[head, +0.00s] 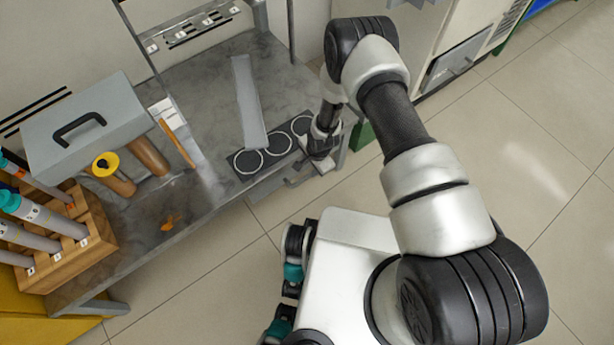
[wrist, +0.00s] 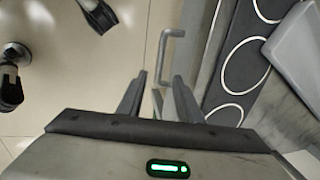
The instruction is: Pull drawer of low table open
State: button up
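The low table (head: 218,96) is grey, with its front edge running diagonally through the head view. A grey bar handle (wrist: 164,55) stands out from the grey table front in the wrist view. In the head view part of the handle (head: 296,182) shows just below my gripper (head: 318,166). In the wrist view my gripper (wrist: 160,76) is open, with one finger on each side of the handle's near end. I cannot tell whether either finger touches it. The drawer front is seen edge-on, and my gripper hides part of it in the head view.
A black strip with several white rings (head: 247,161) and a long grey bar (head: 248,100) lie on the tabletop.

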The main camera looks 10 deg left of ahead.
aim_at(306, 177)
jog(key=f+b, duration=0.1)
jog(key=f, duration=0.2)
jog(key=w+a+f+b, duration=0.1)
jog(key=f, duration=0.3)
jog(key=f+b, duration=0.1)
jog(key=f, duration=0.3)
jog(key=shift+w+a+f, duration=0.1)
jog(key=shift+w+a, duration=0.15)
jog(key=shift+a, duration=0.05)
grip_shut()
